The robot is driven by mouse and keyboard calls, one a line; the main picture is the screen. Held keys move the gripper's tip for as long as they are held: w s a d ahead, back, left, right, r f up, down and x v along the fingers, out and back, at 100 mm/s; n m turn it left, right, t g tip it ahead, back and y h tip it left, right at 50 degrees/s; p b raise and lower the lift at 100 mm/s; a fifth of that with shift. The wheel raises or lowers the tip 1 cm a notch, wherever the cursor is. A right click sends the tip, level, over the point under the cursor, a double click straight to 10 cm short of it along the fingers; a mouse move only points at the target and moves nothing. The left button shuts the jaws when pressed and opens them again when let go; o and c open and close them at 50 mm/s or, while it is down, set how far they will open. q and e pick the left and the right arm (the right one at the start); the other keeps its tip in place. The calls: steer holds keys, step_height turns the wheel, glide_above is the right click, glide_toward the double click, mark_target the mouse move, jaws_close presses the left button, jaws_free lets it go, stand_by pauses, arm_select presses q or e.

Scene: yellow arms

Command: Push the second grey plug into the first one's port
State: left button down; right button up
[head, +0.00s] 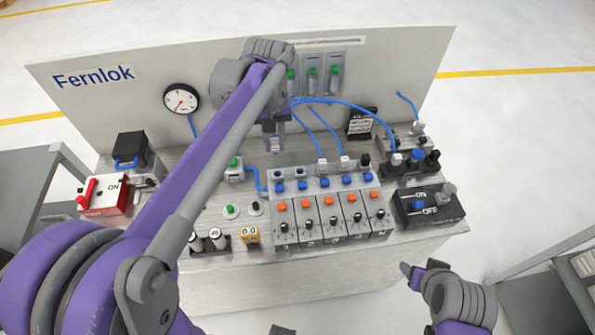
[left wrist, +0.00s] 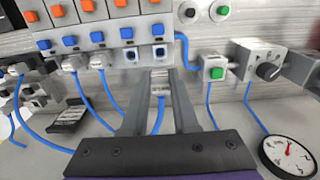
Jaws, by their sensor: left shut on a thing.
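My left gripper (head: 276,143) reaches over the bench from the left. It is shut on a grey plug (left wrist: 160,88), which has a blue hose trailing from it. In the left wrist view the plug sits between the two fingers (left wrist: 160,102), apart from the valve block (left wrist: 122,33) and roughly in line with an empty port (left wrist: 159,52). Another empty port (left wrist: 130,54) is beside it. Two grey plugs, one (left wrist: 101,61) and another (left wrist: 71,64), are seated in neighbouring ports with blue hoses. My right gripper (head: 421,267) is open and empty in front of the bench.
The back panel (head: 110,110) carries a gauge (head: 181,99) and green-tipped units (head: 313,78). A red-handled switch box (head: 104,195) stands left and a black ON/OFF box (head: 429,205) right. Blue hoses (head: 335,102) cross behind the block.

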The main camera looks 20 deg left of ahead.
arm_select(q)
steer(key=w+d+f, duration=0.3)
steer(key=d, duration=0.2)
steer(key=b, duration=0.2)
glide_above(300, 175)
steer(key=shift+w+a+f, duration=0.1)
steer(key=shift+w+f, duration=0.1)
steer(key=shift+f, duration=1.2)
steer(key=shift+w+a+f, duration=0.1)
steer(key=shift+w+f, duration=0.1)
steer(key=shift+f, duration=1.15)
arm_select(e)
steer(key=shift+s+f, duration=0.35)
steer(key=shift+f, duration=0.45)
steer(key=shift+s+f, duration=0.3)
steer(key=shift+f, duration=0.45)
arm_select(q)
steer(key=shift+f+b, duration=0.7)
steer(key=shift+f, duration=0.35)
arm_select(e)
steer(key=shift+s+f, duration=0.2)
steer(key=shift+f, duration=0.55)
arm_select(q)
steer(key=shift+d, duration=0.1)
steer(key=c, duration=0.6)
jaws_free()
